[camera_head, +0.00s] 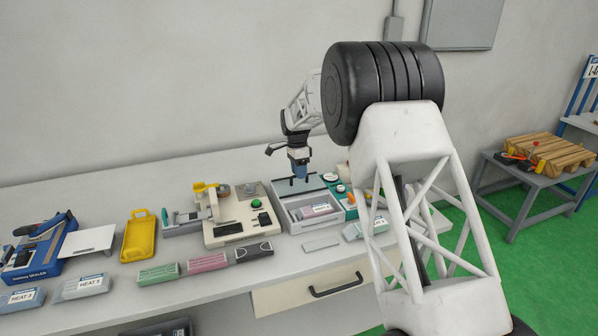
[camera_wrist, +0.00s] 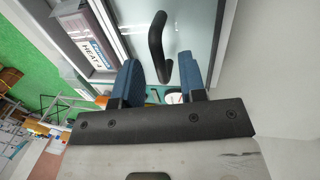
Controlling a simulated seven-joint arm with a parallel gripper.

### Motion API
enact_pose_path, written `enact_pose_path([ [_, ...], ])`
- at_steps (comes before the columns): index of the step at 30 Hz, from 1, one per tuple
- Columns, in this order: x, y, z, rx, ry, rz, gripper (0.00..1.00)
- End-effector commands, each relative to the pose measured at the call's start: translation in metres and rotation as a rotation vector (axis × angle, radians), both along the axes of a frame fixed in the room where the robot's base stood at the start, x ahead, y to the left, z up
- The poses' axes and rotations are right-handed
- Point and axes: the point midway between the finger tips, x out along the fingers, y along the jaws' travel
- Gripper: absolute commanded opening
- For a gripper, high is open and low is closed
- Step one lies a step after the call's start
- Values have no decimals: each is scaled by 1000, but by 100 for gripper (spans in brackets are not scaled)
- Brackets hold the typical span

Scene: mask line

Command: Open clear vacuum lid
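The vacuum machine (camera_head: 348,214) is a pale box on the bench with an open-looking chamber at its front. A packet (camera_head: 318,210) lies in the chamber; its HEAT label also shows in the wrist view (camera_wrist: 92,40). The clear lid (camera_head: 288,188) is a bluish pane at the rear of the chamber; its exact tilt is hard to tell. The lid also shows in the wrist view (camera_wrist: 195,35), with a black bar handle (camera_wrist: 157,45). My gripper (camera_head: 299,173) is over the lid. Its blue fingers (camera_wrist: 163,78) are apart, with the handle's end between them in the picture; contact cannot be told.
A beige machine (camera_head: 240,228) with a green button stands left of the vacuum machine. A yellow tray (camera_head: 139,236) and several coloured packets (camera_head: 207,262) lie farther left and in front. A small teal-based device (camera_head: 352,195) is close on the right. The wall is behind.

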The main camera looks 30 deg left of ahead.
Motion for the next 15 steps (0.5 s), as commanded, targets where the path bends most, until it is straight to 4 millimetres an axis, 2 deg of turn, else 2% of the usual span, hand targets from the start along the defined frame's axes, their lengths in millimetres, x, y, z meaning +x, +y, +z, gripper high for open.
enact_pose_path([
  [8, 2, 3, 16, 1, -1, 0, 38],
  [15, 6, 7, 45, 1, -1, 0, 38],
])
